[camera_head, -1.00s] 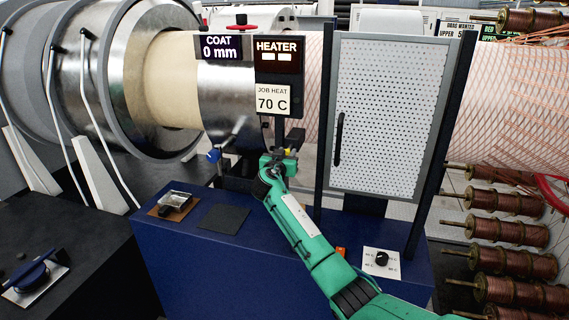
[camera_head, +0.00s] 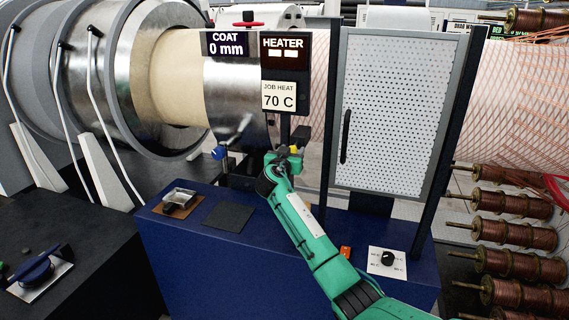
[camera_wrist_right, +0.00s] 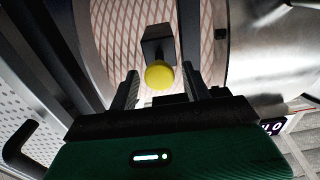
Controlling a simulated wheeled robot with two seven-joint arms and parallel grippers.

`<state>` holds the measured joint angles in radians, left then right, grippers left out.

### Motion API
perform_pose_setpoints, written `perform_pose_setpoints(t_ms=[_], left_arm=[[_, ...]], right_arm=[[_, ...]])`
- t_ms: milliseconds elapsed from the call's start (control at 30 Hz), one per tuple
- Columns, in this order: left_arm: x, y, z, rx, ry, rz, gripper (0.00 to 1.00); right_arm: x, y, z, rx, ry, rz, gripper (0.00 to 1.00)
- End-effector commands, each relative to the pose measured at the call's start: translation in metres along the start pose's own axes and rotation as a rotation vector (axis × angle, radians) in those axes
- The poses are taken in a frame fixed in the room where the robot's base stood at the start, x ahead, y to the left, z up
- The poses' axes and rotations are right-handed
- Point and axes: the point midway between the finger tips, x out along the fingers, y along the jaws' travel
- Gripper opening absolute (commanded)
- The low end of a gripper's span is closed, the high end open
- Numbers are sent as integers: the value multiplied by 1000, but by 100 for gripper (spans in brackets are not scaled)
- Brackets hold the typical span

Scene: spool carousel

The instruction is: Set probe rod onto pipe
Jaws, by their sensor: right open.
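The pipe (camera_head: 180,80) runs across the back of the head view, with beige, bare metal and mesh-wrapped parts. My right gripper (camera_head: 291,148) is in front of it, below the heater sign. In the right wrist view the gripper (camera_wrist_right: 160,74) is open, with a finger on each side of a yellow round knob (camera_wrist_right: 159,75) on a dark block. The knob looks like the end of the probe rod, but I cannot tell for sure. It shows as a small yellow spot in the head view (camera_head: 294,149). Contact with the fingers cannot be told. My left gripper is out of view.
The heater sign (camera_head: 285,56) and a perforated door (camera_head: 390,110) stand close to my right arm. Copper spools (camera_head: 510,234) line the right side.

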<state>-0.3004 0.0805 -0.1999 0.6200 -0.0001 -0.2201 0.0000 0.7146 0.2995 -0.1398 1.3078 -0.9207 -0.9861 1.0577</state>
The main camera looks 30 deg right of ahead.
Motion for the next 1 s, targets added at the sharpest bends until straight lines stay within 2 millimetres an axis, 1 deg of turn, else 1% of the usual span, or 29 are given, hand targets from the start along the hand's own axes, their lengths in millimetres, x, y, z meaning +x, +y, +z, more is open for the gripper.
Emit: perform_pose_setpoints(t_ms=[33,167,400,600,700,800,1000], left_arm=[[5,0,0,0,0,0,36],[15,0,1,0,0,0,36],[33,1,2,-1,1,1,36],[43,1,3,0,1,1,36],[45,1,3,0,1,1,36],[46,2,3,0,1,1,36],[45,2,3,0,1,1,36]], right_arm=[[-8,-1,4,3,0,-3,49],[-30,-1,5,4,0,-4,49],[-79,0,5,4,0,-3,49],[-112,0,3,3,0,-3,49],[-122,0,2,2,0,-1,49],[-126,0,1,0,-1,0,49],[-127,0,0,0,0,0,49]])
